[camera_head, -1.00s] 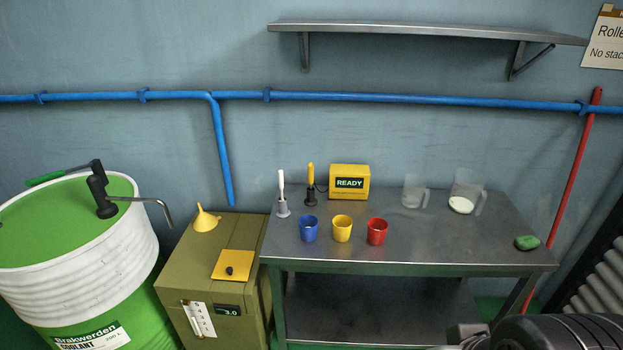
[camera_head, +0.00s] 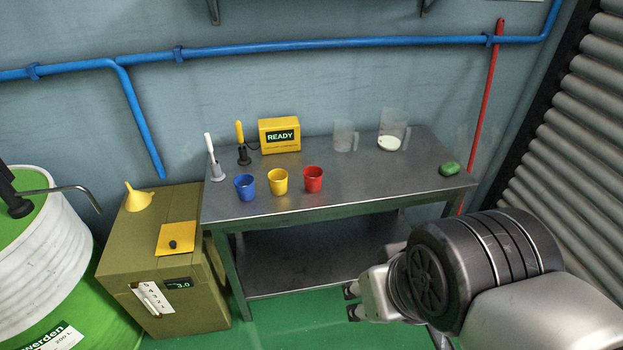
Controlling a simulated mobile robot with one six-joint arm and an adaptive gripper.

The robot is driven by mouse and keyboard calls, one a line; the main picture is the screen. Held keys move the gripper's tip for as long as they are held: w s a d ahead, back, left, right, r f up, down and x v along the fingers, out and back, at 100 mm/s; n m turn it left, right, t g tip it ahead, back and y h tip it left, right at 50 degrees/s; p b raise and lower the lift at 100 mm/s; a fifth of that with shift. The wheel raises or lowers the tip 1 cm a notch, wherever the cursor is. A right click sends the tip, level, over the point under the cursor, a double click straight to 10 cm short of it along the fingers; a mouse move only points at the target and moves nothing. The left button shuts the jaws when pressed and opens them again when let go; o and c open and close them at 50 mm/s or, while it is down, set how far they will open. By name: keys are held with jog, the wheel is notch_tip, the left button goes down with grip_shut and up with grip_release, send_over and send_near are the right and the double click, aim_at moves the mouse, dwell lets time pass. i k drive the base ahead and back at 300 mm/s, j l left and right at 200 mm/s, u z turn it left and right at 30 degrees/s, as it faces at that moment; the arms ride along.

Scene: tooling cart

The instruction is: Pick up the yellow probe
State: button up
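The yellow probe (camera_head: 239,131) stands upright in a dark holder (camera_head: 243,155) at the back left of the metal cart (camera_head: 350,185). It is just left of a yellow box with a READY display (camera_head: 280,136). A white probe (camera_head: 209,146) stands in a grey holder to its left. My gripper (camera_head: 352,302) is at the lower right, in front of the cart and well away from the probe. Two dark fingertips show apart with a gap between them, and nothing is seen in it.
Blue (camera_head: 245,188), yellow (camera_head: 278,181) and red (camera_head: 313,179) cups stand in front of the probes. Two clear jugs (camera_head: 344,137) (camera_head: 392,130) and a green lump (camera_head: 449,169) are further right. An olive cabinet (camera_head: 150,255) with a yellow funnel (camera_head: 138,198) stands left.

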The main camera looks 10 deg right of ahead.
aim_at(238, 123)
jog(key=i+j+z, duration=0.4)
jog(key=i+j, duration=1.1)
jog(key=i, duration=0.1)
